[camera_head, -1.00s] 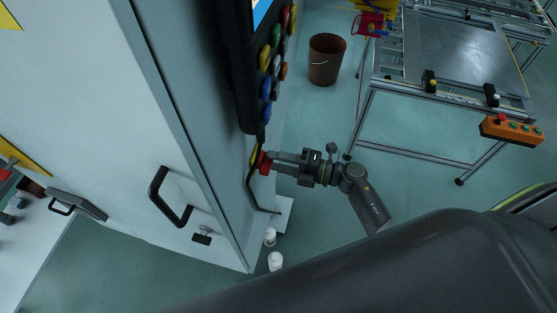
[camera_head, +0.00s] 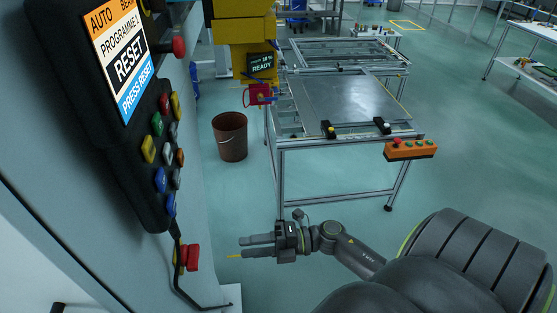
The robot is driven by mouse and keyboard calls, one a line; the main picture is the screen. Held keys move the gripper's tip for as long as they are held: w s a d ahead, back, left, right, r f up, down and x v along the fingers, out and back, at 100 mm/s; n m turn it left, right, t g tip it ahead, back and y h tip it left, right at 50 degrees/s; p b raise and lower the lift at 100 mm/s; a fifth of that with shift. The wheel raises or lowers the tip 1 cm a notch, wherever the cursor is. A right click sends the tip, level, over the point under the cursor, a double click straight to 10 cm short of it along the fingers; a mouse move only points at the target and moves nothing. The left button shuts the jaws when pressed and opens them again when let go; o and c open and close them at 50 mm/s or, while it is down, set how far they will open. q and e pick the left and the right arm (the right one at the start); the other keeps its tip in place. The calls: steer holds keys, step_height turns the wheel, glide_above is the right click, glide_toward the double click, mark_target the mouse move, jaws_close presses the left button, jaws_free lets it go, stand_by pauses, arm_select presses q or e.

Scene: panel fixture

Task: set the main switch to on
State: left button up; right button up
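The red main switch handle (camera_head: 192,257), with some yellow behind it, is on the side of the pale cabinet, below the black control panel (camera_head: 110,140). Which way the handle is turned cannot be made out. My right gripper (camera_head: 242,246) points left toward the handle and stands apart from it, with clear floor showing between. Its two fingers are apart with nothing seen between them. The panel's screen (camera_head: 118,55) is lit and reads AUTO, PROGRAMME 1, RESET and PRESS RESET. My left gripper is not in view.
A brown bucket (camera_head: 230,138), a metal frame table (camera_head: 345,100) and an orange button box (camera_head: 410,150) stand beyond. The floor between is clear.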

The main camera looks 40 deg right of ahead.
steer(key=b+v, duration=0.1)
steer(key=v, duration=0.5)
steer(key=shift+b, duration=0.3)
steer(key=shift+s+d, duration=0.1)
steer(key=shift+d, duration=0.05)
steer(key=w+d+f+m+t+h, duration=0.1)
steer(key=d+f+m+t+h, duration=0.2)
steer(key=d+f+m+h, duration=0.3)
steer(key=w+d+f+m+t+h, duration=0.2)
steer(key=d+f+m+h, duration=0.15)
steer(key=f+m, duration=0.5)
steer(key=s+d+f+m+g+h, duration=0.1)
steer(key=s+f+m+g+h, duration=0.2)
steer(key=f, duration=0.6)
steer(key=s+d+f+m+g+h, duration=0.1)
steer(key=s+d+f+m+h, duration=0.1)
steer(key=s+f+m+h, duration=0.45)
steer(key=s+a+f+m+g+y, duration=0.1)
steer(key=s+a+f+m+g, duration=0.1)
steer(key=s+a+f+g, duration=0.3)
steer(key=s+a+f+m+g+y, duration=0.2)
steer(key=s+a+f, duration=0.4)
steer(key=s+f, duration=0.5)
steer(key=s+m+g, duration=0.1)
steer(key=s+g, duration=0.1)
steer(key=s, duration=0.4)
steer(key=shift+s+f+m+g, duration=0.2)
steer(key=shift+f+m+g, duration=0.1)
steer(key=shift+f+g, duration=0.1)
